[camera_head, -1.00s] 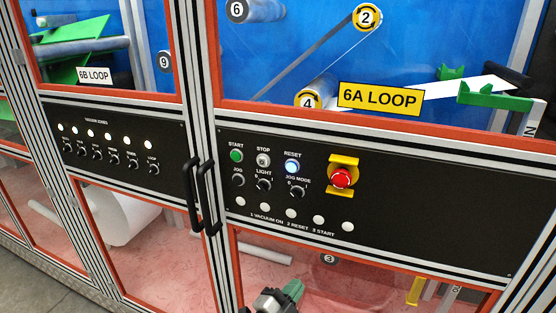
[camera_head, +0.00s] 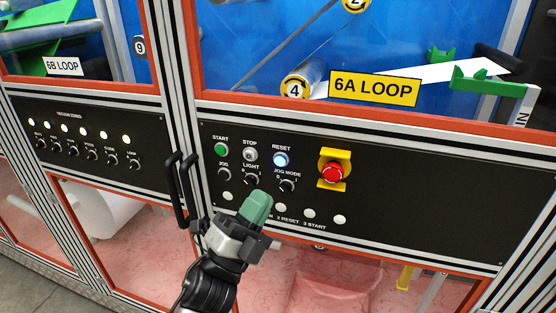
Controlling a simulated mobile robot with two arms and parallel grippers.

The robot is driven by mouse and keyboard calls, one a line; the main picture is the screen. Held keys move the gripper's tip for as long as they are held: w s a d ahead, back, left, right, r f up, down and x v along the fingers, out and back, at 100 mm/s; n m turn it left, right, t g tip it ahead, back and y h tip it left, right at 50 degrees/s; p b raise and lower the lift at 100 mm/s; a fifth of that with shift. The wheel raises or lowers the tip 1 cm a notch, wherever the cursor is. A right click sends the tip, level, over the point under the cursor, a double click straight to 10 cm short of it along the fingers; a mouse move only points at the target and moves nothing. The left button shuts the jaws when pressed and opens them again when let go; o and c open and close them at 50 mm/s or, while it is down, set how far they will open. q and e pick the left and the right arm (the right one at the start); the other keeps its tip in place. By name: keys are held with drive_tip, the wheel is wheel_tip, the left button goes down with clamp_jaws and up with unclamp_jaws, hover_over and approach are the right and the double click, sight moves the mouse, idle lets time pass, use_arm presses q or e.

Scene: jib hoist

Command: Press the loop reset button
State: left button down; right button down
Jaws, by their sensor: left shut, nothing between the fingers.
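The RESET button (camera_head: 280,160) is a lit, bluish-white round button on the black control panel (camera_head: 420,215) under the yellow 6A LOOP sign (camera_head: 374,89). The green START button (camera_head: 221,149) and the STOP button (camera_head: 250,155) sit to its left. My left gripper (camera_head: 258,203) is shut and empty, its green fingertips pointing up at the panel. In the picture the tips are below and a little left of the RESET button, below the LIGHT knob. They cover part of the lower white button row. I cannot tell whether they touch the panel. My right gripper is not in view.
A red emergency stop (camera_head: 333,173) on a yellow plate sticks out right of RESET. Black door handles (camera_head: 182,190) stand out left of the panel, close to my left gripper. The JOG MODE knob (camera_head: 287,185) is just below RESET. A second panel (camera_head: 90,145) is farther left.

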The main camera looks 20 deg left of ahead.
sight(280, 161)
use_arm(q)
drive_tip(key=shift+w, duration=0.15)
drive_tip(key=shift+w+d+b, duration=0.15)
drive_tip(key=shift+w+b, duration=0.5)
drive_tip(key=shift+w, duration=3.65)
drive_tip(key=shift+w, duration=0.1)
drive_tip(key=shift+w, duration=0.35)
drive_tip(key=shift+w+b, duration=0.3)
drive_tip(key=shift+w, duration=0.1)
drive_tip(key=shift+s, duration=0.85)
